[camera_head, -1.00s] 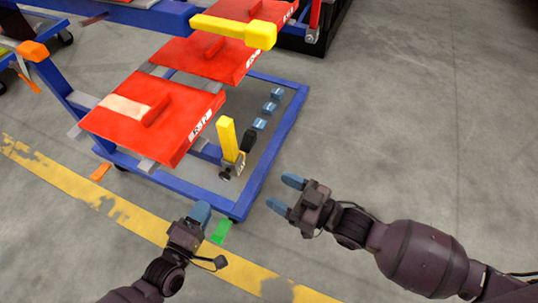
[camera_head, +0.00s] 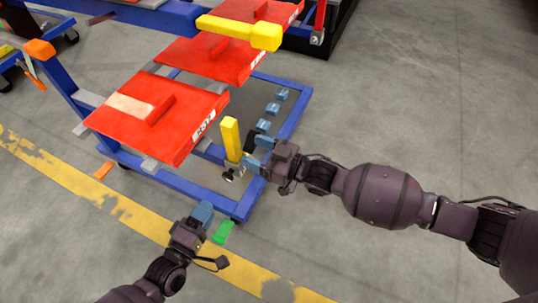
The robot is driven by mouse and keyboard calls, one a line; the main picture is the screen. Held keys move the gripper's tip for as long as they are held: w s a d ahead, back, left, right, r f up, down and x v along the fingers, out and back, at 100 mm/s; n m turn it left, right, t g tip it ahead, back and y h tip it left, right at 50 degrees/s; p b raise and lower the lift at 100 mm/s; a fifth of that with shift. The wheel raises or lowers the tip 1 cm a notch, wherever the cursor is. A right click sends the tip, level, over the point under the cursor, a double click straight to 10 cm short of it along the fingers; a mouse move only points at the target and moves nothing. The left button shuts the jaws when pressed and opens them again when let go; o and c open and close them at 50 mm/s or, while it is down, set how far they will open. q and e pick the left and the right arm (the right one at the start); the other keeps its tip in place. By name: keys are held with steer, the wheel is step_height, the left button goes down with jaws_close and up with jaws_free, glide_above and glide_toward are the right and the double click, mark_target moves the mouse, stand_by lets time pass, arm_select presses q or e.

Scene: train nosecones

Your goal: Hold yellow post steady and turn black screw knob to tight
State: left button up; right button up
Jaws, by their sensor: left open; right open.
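The yellow post (camera_head: 231,139) stands upright on the blue cart frame, beside the red panels. A small black screw knob (camera_head: 229,175) shows low at the post's foot. A dark handle just right of the post is mostly hidden by my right gripper. My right gripper (camera_head: 257,152) is open, its blue fingers pointing left close to the right side of the post; whether they touch anything I cannot tell. My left gripper (camera_head: 203,213) is below and left of the post, in front of the cart's near corner, with blue fingertips pointing up and nothing seen in it.
The blue cart frame (camera_head: 185,187) carries red panels (camera_head: 155,115) left of the post and a yellow bar (camera_head: 240,32) above. Blue blocks (camera_head: 272,109) sit on the cart behind my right gripper. A green piece (camera_head: 223,232) is at the near corner. The floor at right is clear.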

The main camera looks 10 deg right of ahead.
mark_target(226, 179)
steer(key=shift+x, duration=3.4)
steer(key=shift+c, duration=0.4)
steer(key=c, duration=1)
arm_select(q)
steer(key=o, duration=0.3)
arm_select(e)
jaws_close()
arm_select(q)
steer(key=shift+o, duration=0.3)
steer(key=shift+s+a+n, duration=0.2)
steer(key=shift+n, duration=0.4)
steer(key=x, duration=1.2)
steer(key=c, duration=0.9)
